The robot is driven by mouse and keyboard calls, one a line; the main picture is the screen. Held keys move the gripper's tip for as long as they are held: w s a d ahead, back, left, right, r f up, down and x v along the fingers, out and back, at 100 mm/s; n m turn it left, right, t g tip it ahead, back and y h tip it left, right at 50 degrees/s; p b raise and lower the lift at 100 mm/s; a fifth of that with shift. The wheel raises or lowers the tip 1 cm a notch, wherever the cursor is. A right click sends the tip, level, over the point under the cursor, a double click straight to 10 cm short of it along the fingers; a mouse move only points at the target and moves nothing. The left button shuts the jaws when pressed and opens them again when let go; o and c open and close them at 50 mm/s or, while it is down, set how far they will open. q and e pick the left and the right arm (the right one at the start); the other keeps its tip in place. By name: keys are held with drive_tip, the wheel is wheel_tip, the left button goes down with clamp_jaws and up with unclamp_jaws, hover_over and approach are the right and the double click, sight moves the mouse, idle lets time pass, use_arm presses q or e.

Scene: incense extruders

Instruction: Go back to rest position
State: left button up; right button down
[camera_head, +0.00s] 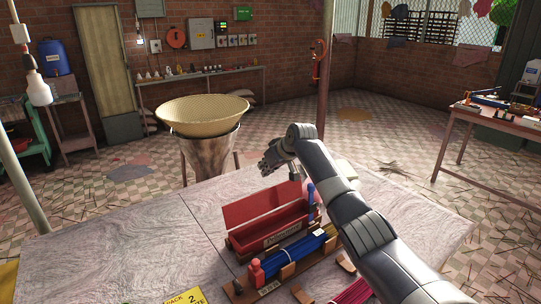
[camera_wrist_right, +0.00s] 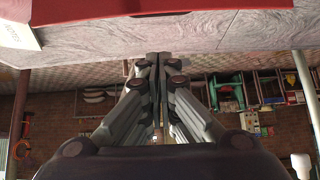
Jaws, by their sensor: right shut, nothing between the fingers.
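My right arm comes in from the lower right over the table (camera_head: 120,240). My right gripper (camera_head: 268,160) is above the table's far part, behind the open red box (camera_head: 268,215), and points to the left. It is shut and empty. In the right wrist view its fingers (camera_wrist_right: 158,60) come together at the tips with nothing between them. A red surface (camera_wrist_right: 150,8) shows at the top of that view, apart from the fingers. My left gripper is in neither view.
A bundle of blue sticks (camera_head: 295,252) lies in a wooden holder in front of the red box. A wide woven basket (camera_head: 203,112) stands beyond the table's far edge. Another table (camera_head: 500,122) stands at the right. The table's left half is mostly bare.

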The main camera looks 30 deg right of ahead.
wheel_tip(320, 180, up, 6)
drive_tip(key=s+b, duration=0.1)
drive_tip(key=shift+s, duration=0.4)
